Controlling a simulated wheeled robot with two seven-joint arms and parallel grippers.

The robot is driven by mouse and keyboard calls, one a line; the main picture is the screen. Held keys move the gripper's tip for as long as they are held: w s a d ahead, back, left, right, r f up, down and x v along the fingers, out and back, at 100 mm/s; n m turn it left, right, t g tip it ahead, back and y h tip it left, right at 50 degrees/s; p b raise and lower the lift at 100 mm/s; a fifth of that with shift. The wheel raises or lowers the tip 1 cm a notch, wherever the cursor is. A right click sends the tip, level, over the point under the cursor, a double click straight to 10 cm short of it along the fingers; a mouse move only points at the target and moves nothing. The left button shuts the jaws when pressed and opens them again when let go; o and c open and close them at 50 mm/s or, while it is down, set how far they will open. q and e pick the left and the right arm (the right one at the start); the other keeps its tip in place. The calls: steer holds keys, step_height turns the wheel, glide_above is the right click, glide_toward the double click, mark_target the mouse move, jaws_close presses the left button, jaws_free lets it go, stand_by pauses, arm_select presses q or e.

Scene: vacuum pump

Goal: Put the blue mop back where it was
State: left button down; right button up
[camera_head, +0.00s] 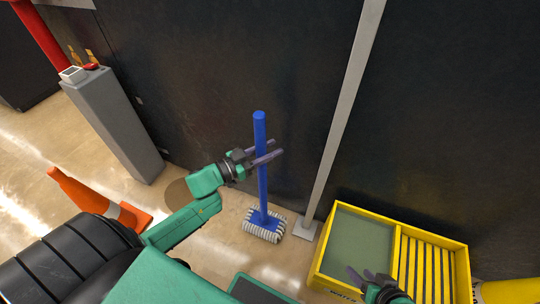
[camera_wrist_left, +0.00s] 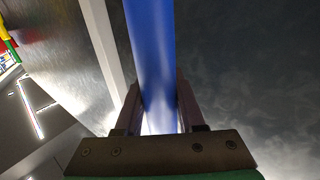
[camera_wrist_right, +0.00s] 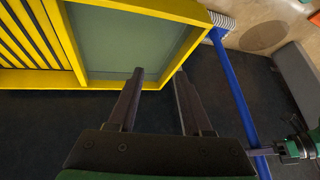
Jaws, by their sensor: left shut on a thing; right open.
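The blue mop (camera_head: 263,185) stands nearly upright against the dark wall, its striped head (camera_head: 264,225) at the floor just left of the grey post's foot. My left gripper (camera_head: 268,153) is shut on the upper part of the mop's handle. The handle also fills the space between the fingers in the left wrist view (camera_wrist_left: 154,70). In the right wrist view the mop (camera_wrist_right: 232,85) runs down the right side, beside the yellow container. My right gripper (camera_head: 368,277) is open and empty over the yellow container's near edge; its parted fingers show in the right wrist view (camera_wrist_right: 160,95).
A yellow container (camera_head: 460,244) with a slatted part stands at the right. A grey post (camera_head: 340,115) rises along the wall. An orange cone (camera_head: 90,197) and a grey pedestal (camera_head: 115,125) stand at the left. Bare floor (camera_head: 215,240) lies left of the mop head.

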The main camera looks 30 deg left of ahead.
arm_select(q)
steer(key=shift+f, duration=0.6)
arm_select(e)
steer(key=shift+w+a+f+t+y, duration=0.15)
steer(key=shift+a+f+t, duration=0.05)
steer(key=shift+a, duration=0.2)
steer(key=shift+w+a+f+t+y, duration=0.1)
steer(key=shift+a+f+t+y, duration=0.1)
steer(key=shift+a, duration=0.15)
arm_select(q)
steer(key=shift+f, duration=0.1)
steer(key=c, duration=0.5)
jaws_free()
steer(key=shift+f, duration=0.1)
